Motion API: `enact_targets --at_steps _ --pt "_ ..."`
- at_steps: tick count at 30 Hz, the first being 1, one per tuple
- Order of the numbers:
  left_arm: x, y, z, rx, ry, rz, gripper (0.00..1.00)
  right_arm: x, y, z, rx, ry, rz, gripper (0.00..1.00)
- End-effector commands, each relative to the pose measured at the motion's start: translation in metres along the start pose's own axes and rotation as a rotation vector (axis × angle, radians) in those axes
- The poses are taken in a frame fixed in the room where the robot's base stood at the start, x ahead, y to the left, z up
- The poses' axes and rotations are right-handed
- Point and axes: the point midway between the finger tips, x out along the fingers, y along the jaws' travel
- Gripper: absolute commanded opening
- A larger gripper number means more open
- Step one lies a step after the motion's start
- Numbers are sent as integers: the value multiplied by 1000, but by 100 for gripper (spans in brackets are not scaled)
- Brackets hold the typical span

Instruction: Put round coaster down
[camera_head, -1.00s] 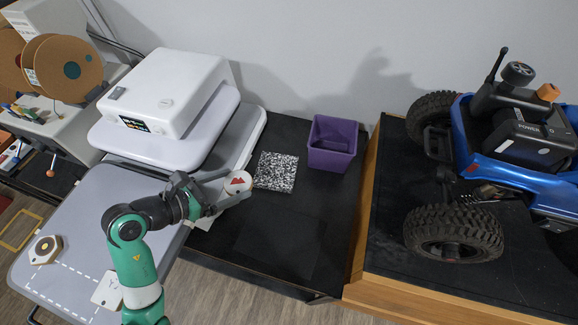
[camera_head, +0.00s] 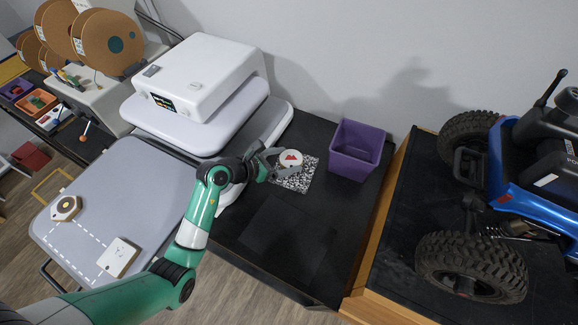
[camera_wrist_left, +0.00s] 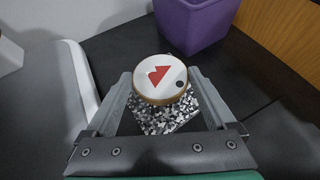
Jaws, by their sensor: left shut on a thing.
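The round coaster (camera_head: 291,158) is white on top with a red mark, and in the left wrist view (camera_wrist_left: 160,78) it shows a tan edge and a dark dot. My left gripper (camera_head: 284,161) is shut on it, with one finger on each side. The coaster is over the black-and-white speckled square (camera_head: 303,182), which also shows below it in the left wrist view (camera_wrist_left: 160,122). I cannot tell whether the coaster touches the square. My right gripper is not in view.
A purple bin (camera_head: 356,150) stands right of the speckled square. A white press machine (camera_head: 200,85) is on the left. The black tabletop (camera_head: 270,235) in front is clear. A blue crawler (camera_head: 545,190) stands on the right platform. Grey table (camera_head: 115,190) holds wooden pieces.

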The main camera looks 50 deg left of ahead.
Motion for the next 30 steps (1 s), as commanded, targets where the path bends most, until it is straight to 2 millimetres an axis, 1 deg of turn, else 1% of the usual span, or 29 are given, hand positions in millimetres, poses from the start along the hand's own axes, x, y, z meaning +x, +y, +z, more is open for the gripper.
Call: enact_targets --at_steps 1,2,8,9,13,15,21,25,26,27,28,30 --pt "7 0 -3 0 0 -2 34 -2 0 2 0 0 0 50" --pt "9 0 -4 1 -1 -1 34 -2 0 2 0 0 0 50" --pt "17 0 -6 0 -1 -1 34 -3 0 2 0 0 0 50" --pt "22 0 -11 -1 1 -2 34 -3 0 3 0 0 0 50" --pt "31 0 -30 -2 2 -1 34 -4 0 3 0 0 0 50" --pt "33 0 -34 -1 0 0 34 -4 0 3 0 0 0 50" --pt "33 0 -34 0 -2 0 34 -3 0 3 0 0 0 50" --pt "35 0 -37 0 -1 0 34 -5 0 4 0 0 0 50" --pt "35 0 -37 0 -1 0 91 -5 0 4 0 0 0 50" --pt "35 0 -36 0 -1 0 98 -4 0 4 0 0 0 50" --pt "35 0 -36 0 -1 0 100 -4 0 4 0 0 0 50" --pt "35 0 -36 0 -1 0 100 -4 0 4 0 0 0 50"
